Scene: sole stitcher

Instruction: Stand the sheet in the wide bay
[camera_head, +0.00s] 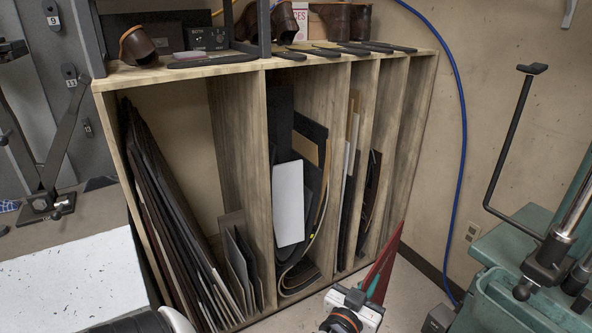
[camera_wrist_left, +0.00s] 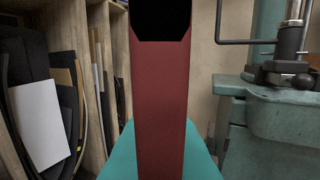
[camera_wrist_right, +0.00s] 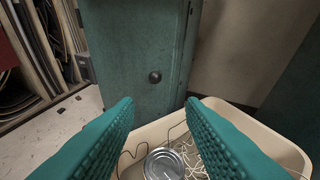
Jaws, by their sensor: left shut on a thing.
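A dark red sheet (camera_head: 386,262) stands on edge in front of the rack's right end, held by my left gripper (camera_head: 371,289). In the left wrist view the sheet (camera_wrist_left: 160,100) appears as a tall red strip between the teal fingers, partly behind a black part at the top. The wide bay, the leftmost of the wooden rack (camera_head: 240,160), has bare back panel (camera_head: 178,118) showing above dark sheets leaning to its left and smaller sheets at its lower right. My right gripper (camera_wrist_right: 160,112) is open with nothing between its fingers, above a pale bin.
Narrower bays to the right hold a white sheet (camera_head: 289,203) and several dark ones. A teal machine (camera_head: 530,285) with a lever stands at right. The pale bin (camera_wrist_right: 262,138) holds a metal can (camera_wrist_right: 165,164) and wires. A white-topped bench (camera_head: 70,280) is at left.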

